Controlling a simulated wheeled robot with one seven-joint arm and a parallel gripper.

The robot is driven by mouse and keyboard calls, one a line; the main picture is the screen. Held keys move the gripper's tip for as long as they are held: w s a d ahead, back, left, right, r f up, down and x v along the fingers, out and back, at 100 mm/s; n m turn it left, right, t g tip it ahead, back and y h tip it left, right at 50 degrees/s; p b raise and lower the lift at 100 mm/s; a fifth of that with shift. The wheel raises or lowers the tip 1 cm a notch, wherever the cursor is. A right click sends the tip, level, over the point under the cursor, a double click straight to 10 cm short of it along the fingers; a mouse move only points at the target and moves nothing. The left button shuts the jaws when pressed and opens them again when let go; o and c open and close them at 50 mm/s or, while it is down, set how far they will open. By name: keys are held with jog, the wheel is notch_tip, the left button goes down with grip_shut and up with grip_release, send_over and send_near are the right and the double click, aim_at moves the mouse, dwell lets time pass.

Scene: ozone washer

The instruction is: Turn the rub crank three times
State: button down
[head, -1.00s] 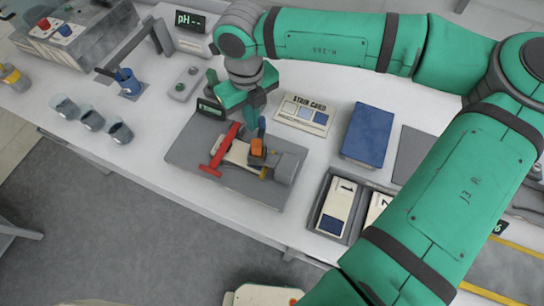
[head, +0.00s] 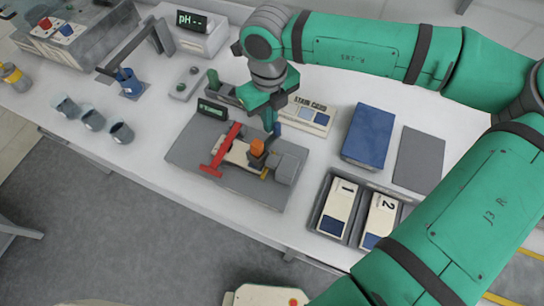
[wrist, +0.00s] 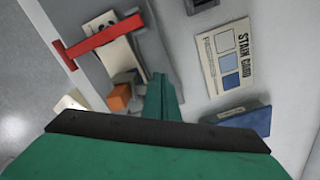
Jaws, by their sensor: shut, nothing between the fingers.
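The rub tester is a grey base plate (head: 195,155) with a red bar (head: 222,150), a pale strip under it, an orange block (head: 257,147) and a grey housing (head: 286,168). In the wrist view, my gripper (wrist: 163,92) is right of the orange block (wrist: 120,97), and the crank is not clearly visible.
The stain card (head: 318,120) lies behind the tester. A blue box (head: 368,135) and a tray (head: 350,240) with numbered cards are to the right. A small display (head: 212,109) stands at the back left of the base. Several cups (head: 92,120) stand left.

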jog(key=shift+d, duration=0.25)
jog(key=shift+s+d, duration=0.65)
jog(key=shift+d, duration=0.2)
jog(key=shift+s+d, duration=0.1)
jog(key=shift+s+d, duration=0.75)
jog(key=shift+s, duration=0.1)
jog(key=shift+s+d, duration=0.25)
jog(key=shift+s, duration=0.35)
jog(key=shift+s+d, duration=0.25)
jog(key=shift+s, duration=0.35)
